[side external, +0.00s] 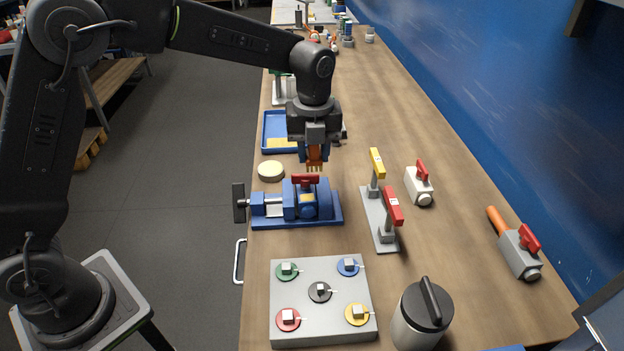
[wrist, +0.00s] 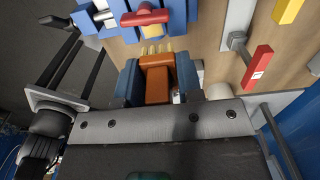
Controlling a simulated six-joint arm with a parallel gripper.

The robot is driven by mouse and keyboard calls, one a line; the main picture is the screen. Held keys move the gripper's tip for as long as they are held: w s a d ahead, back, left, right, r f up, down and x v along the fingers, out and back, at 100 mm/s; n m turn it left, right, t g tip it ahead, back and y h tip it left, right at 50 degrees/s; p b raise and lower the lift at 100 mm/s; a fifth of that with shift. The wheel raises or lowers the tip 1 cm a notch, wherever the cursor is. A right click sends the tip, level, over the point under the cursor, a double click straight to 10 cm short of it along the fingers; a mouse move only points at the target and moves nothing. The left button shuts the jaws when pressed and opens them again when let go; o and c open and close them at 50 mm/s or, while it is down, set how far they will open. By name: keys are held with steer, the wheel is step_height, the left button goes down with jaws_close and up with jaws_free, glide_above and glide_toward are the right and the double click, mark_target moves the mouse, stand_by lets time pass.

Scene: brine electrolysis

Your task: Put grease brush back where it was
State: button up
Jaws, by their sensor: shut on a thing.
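The grease brush (side external: 314,157) has an orange body and pale bristles that point down. My gripper (side external: 315,148) is shut on it and holds it above the bench, just behind the blue vise (side external: 325,212) with the red handle. In the wrist view the brush (wrist: 157,85) sits between the two blue fingers of my gripper (wrist: 158,72), with its bristles toward the vise (wrist: 181,17). I cannot tell the exact height of the bristles above the bench.
A blue tray (side external: 267,148) with a yellow item lies behind the vise. A round tan disc (side external: 271,171) is left of the brush. Yellow and red handled valves on a plate (side external: 378,225) stand right. A grey block with coloured knobs (side external: 320,331) is in front. The bench's right middle has bare wood.

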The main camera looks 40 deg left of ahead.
steer(key=w+a+f, duration=0.2)
steer(key=w+a, duration=0.2)
steer(key=a, duration=0.6)
steer(key=w+a+f, duration=0.2)
steer(key=w+a, duration=0.1)
steer(key=a, duration=0.6)
steer(key=w+d+f, duration=0.1)
steer(key=d+f, duration=0.1)
steer(key=d, duration=0.1)
steer(key=w+d+f, duration=0.2)
steer(key=d, duration=0.1)
steer(key=w+d+f, duration=0.2)
steer(key=d, duration=0.1)
steer(key=shift+w+d+f, duration=0.1)
steer(key=shift+w+d, duration=0.1)
steer(key=shift+d, duration=0.15)
steer(key=shift+d+f, duration=0.1)
steer(key=shift+f, duration=1.95)
steer(key=shift+f, duration=0.15)
steer(key=o, duration=0.9)
